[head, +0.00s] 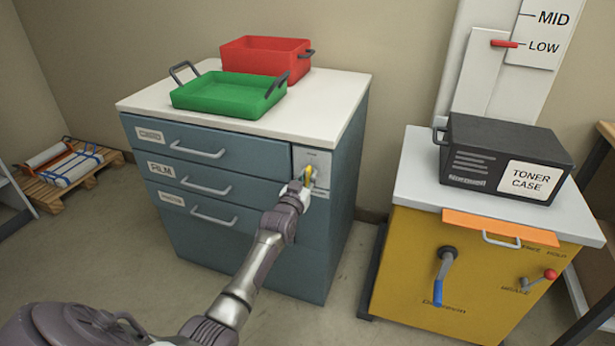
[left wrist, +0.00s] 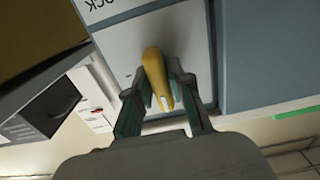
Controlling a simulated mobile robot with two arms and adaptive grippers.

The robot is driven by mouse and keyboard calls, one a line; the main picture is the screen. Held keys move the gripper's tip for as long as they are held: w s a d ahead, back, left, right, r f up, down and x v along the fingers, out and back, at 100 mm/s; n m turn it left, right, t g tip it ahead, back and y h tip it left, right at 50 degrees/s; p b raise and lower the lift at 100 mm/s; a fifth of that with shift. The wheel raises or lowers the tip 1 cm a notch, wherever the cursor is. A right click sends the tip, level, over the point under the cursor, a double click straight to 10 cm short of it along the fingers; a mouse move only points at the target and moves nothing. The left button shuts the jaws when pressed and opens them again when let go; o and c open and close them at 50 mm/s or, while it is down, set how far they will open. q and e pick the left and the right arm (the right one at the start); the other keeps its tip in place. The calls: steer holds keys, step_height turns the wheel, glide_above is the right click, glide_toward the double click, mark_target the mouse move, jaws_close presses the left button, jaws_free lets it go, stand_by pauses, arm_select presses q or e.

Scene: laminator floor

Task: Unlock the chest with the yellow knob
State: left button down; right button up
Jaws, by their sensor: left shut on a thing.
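The blue-grey chest (head: 235,258) has three drawers and a white top. A pale lock plate (head: 321,165) sits at the upper right of its front, and it also shows in the left wrist view (left wrist: 191,40). The yellow knob (head: 308,171) is on this plate and appears elongated between my fingers in the left wrist view (left wrist: 154,72). My left gripper (head: 304,182) is at the plate, its two fingers (left wrist: 158,98) shut on the yellow knob. The gripper hides part of the knob in the head view. My right gripper is not in view.
A green tray (head: 221,98) and a red tray (head: 262,42) stand on the chest's top. To the right, a yellow cabinet (head: 405,270) with a blue-handled crank (head: 443,272) carries a black toner case (head: 480,142). A pallet (head: 50,190) with rolls lies at far left.

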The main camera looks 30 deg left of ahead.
arm_select(q)
steer(key=shift+w+a+r, duration=0.15)
steer(key=shift+r, duration=0.35)
steer(key=c, duration=1.4)
jaws_free()
steer(key=shift+o, duration=1.4)
steer(key=shift+f, duration=0.15)
steer(key=shift+w+f, duration=0.15)
steer(key=shift+f, duration=0.1)
steer(key=shift+s+d+f, duration=0.1)
steer(key=shift+s+d, duration=0.1)
steer(key=shift+s, duration=0.25)
steer(key=v, duration=1.1)
steer(key=shift+a, duration=0.1)
